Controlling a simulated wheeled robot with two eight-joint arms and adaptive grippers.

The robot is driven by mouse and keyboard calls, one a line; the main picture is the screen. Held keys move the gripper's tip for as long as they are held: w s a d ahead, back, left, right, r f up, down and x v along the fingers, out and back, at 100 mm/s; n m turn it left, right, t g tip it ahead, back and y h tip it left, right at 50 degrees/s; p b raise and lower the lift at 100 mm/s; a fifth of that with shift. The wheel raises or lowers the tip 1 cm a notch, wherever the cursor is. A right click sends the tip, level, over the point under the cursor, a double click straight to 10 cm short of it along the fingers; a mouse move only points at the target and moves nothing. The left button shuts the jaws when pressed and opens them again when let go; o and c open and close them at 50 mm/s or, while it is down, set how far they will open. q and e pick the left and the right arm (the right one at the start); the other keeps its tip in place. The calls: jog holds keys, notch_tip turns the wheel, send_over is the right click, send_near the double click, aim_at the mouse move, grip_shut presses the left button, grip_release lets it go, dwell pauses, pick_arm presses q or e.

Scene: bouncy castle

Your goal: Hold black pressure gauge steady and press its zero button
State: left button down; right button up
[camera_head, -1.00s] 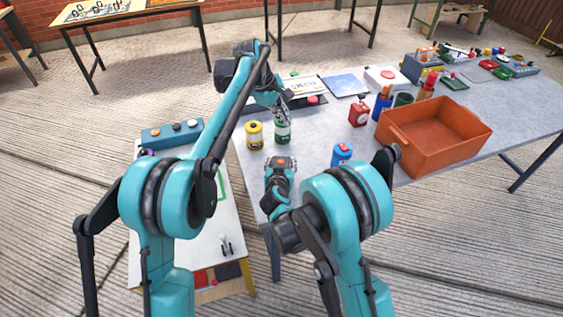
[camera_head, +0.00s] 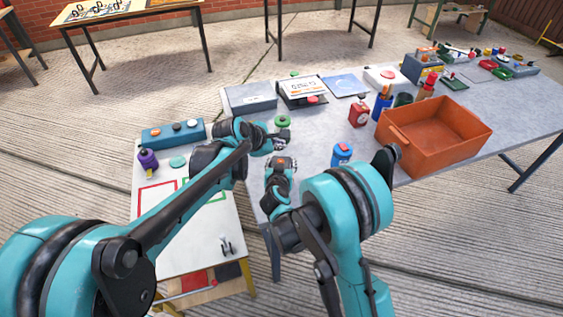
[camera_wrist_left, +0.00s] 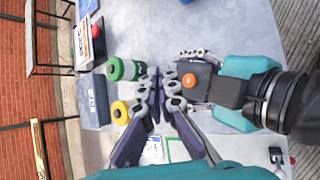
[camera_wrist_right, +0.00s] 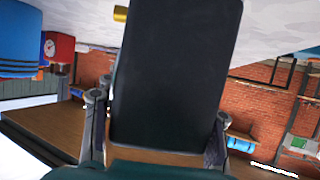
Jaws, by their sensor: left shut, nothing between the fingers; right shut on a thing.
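The black pressure gauge is a dark block with an orange button. It shows small at my right gripper (camera_head: 280,174) in the head view, and its button face (camera_wrist_left: 190,82) shows in the left wrist view. In the right wrist view the gauge's plain dark side (camera_wrist_right: 178,75) stands between the fingers of my right gripper, which is shut on it. My left gripper (camera_head: 284,139) is shut and empty. In the left wrist view its fingertips (camera_wrist_left: 165,75) are together just beside the gauge; I cannot tell whether they touch it. The gauge's dial is hidden.
A green canister (camera_wrist_left: 125,69) and a yellow canister (camera_wrist_left: 120,112) stand on the grey table close to my left gripper. A blue canister (camera_head: 342,153) stands right of the gauge. An orange crate (camera_head: 447,143) is further right.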

aim_at(285, 158)
pick_arm(q)
jog(key=shift+f, duration=2.35)
jog(key=shift+f, duration=0.1)
jog(key=shift+f, duration=0.35)
jog(key=shift+r, duration=0.45)
jog(key=shift+r, duration=3.05)
